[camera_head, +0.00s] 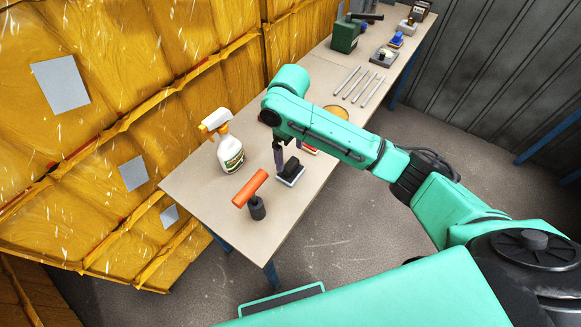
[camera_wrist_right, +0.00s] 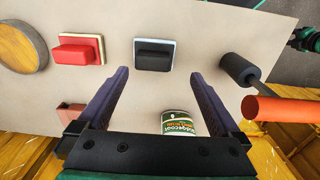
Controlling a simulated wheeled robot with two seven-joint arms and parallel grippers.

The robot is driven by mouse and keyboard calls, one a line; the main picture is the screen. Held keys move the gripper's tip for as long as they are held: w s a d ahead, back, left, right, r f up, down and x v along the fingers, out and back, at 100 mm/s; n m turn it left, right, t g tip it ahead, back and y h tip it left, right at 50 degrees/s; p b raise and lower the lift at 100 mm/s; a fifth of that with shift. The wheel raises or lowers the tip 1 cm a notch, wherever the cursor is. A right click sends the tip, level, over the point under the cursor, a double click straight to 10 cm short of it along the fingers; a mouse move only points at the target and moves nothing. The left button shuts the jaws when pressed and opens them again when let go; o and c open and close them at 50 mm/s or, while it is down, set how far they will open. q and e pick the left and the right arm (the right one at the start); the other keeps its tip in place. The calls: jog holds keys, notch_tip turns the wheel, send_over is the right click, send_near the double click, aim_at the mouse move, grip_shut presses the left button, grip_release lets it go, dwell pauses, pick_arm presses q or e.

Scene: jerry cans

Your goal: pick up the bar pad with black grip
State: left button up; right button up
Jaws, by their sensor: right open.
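The bar pad with black grip (camera_head: 291,172) is a small pale-based pad with a black block handle, lying on the table just right of my right gripper in the head view. In the right wrist view the pad (camera_wrist_right: 154,55) lies ahead of the fingertips, roughly centred between them. My right gripper (camera_head: 278,154) points down at the table; the wrist view shows its two fingers (camera_wrist_right: 158,78) spread apart with nothing held. The fingers do not appear to touch the pad. My left gripper is not in view.
A pad with red grip (camera_wrist_right: 80,51) lies beside it, mostly hidden by my arm in the head view. Several rods (camera_head: 360,85) lie farther back. The near table corner is clear.

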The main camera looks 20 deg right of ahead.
jog(key=f, duration=0.2)
jog(key=shift+w+d+f, duration=0.1)
jog(key=shift+w+f, duration=0.25)
jog(key=shift+f, duration=0.05)
jog(key=f, duration=0.1)
jog(key=f+p, duration=0.1)
jog(key=f, duration=0.2)
jog(key=shift+w+d+f, duration=0.2)
jog(key=shift+w+f, duration=0.1)
jog(key=shift+w, duration=0.05)
jog(key=shift+s+f, duration=0.1)
jog(key=shift+f, duration=0.05)
jog(key=shift+c, duration=0.6)
jog(key=c, duration=1.2)
notch_tip(320, 180, up, 14)
jog(key=b, duration=0.1)
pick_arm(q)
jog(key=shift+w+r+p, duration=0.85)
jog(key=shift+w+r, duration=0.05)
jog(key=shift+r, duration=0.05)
pick_arm(e)
notch_tip(320, 180, up, 6)
send_over(291, 163)
